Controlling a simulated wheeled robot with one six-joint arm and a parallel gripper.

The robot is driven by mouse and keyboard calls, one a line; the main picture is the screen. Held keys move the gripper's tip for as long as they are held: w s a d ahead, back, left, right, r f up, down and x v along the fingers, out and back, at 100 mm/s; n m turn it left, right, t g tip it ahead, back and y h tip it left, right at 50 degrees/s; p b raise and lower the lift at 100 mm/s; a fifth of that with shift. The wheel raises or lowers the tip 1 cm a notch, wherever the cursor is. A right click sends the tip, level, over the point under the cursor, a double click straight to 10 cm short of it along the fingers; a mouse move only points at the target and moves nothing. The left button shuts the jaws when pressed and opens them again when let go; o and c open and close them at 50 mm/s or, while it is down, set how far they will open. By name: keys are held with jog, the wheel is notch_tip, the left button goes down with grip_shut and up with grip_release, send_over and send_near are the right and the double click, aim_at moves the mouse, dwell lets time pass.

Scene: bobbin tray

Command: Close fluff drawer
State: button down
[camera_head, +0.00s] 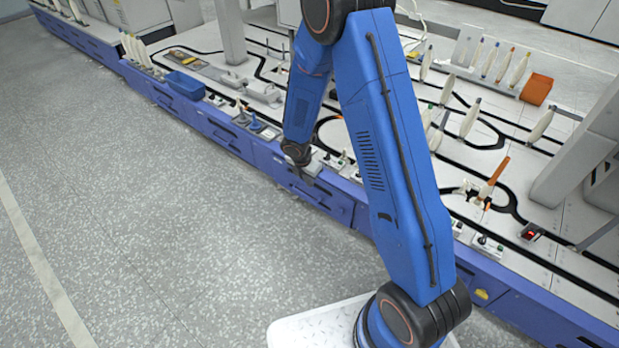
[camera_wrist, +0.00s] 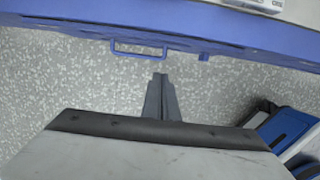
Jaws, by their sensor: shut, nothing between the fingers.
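The blue front of the machine (camera_wrist: 60,25) runs across the top of the wrist view. A blue bar handle (camera_wrist: 139,56) sticks out from it; I take it to be on the fluff drawer. My gripper (camera_wrist: 160,78) is shut and empty, its fingertips just below and slightly right of the handle in the picture, with floor showing between them. In the head view my gripper (camera_head: 305,173) is close to the blue front, near a panel with dark handle slots. My arm hides part of that front. I cannot tell how far the drawer stands open.
A blue bin (camera_head: 185,86) stands further along the front edge. The speckled grey floor (camera_head: 150,220) before the machine is clear.

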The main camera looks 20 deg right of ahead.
jog(key=w+d+f, duration=0.3)
jog(key=d+f, duration=0.1)
jog(key=f, duration=0.2)
jog(key=shift+w+d+f, duration=0.15)
jog(key=shift+d, duration=0.1)
dwell(0.5)
